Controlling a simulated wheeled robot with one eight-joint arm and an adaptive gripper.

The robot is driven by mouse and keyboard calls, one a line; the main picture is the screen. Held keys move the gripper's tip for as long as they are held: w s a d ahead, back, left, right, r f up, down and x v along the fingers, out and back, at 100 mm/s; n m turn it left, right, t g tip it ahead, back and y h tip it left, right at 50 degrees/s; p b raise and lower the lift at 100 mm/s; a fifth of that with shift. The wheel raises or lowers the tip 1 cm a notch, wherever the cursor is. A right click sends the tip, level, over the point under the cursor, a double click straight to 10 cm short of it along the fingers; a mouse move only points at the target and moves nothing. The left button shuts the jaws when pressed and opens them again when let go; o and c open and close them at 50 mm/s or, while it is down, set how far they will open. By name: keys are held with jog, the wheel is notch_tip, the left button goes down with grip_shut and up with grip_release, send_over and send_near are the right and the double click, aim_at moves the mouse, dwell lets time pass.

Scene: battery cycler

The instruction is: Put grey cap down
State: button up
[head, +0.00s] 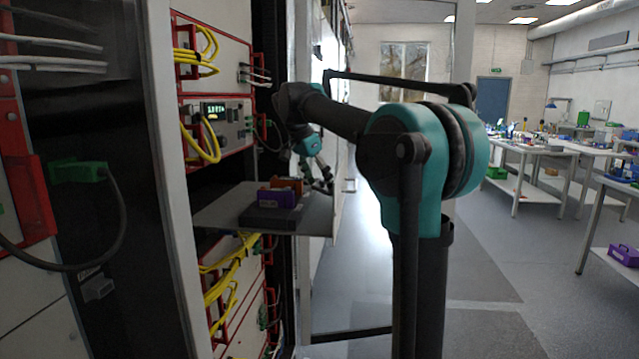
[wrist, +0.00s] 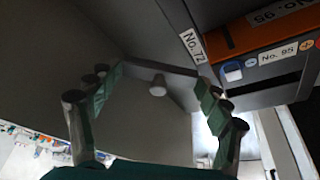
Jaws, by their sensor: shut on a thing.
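In the wrist view the grey cap (wrist: 157,86) shows between my fingers, with a pale rounded stub in its middle; its full outline is hard to tell against the grey around it. My gripper (wrist: 160,72) has its fingers spread and shut on the cap, one green pad at each side. In the head view my gripper (head: 318,168) hangs at the right side of the rack shelf (head: 222,211); the cap cannot be made out there.
A purple block (head: 277,199) and an orange one (head: 289,184) stand on a dark base (head: 268,218) on the shelf, left of my gripper. The wrist view shows labels No. 72 (wrist: 193,46) and No. 95 (wrist: 277,56) close by. Open floor lies right.

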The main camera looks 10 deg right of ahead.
jog(key=shift+f, duration=0.15)
jog(key=shift+f, duration=0.35)
jog(key=o, duration=0.8)
jog(key=shift+o, duration=0.2)
jog(key=shift+r, duration=0.1)
jog(key=shift+r, duration=0.25)
jog(key=v, duration=1.2)
jog(key=shift+r, duration=0.2)
